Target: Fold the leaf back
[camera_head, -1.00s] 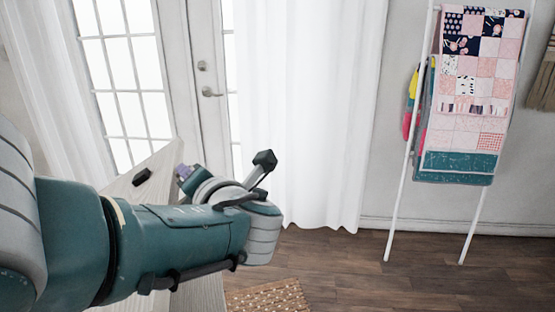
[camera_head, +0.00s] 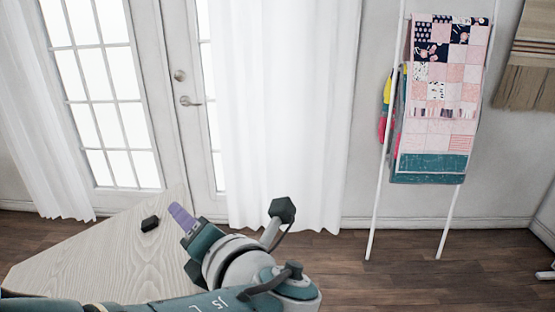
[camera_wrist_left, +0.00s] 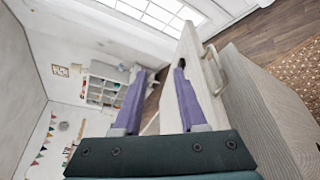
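A pale wood panel (camera_head: 95,255), which looks like the leaf, spreads across the lower left of the head view, partly covered by my left arm. My left gripper (camera_head: 183,217) shows one purple finger over the panel's right side. In the left wrist view both purple fingers (camera_wrist_left: 158,98) are apart with a gap between them. A pale wood panel (camera_wrist_left: 193,45) runs edge-on behind and beside the right finger; I cannot tell whether they touch. A metal handle (camera_wrist_left: 215,72) sits on the wood beside it. My right gripper is in neither view.
A small black object (camera_head: 150,223) lies on the panel. Glazed doors (camera_head: 105,90) and a white curtain (camera_head: 275,110) stand behind. A white ladder rack (camera_head: 377,190) with a patchwork quilt (camera_head: 440,100) leans at the right. The wooden floor (camera_head: 420,280) before it is clear.

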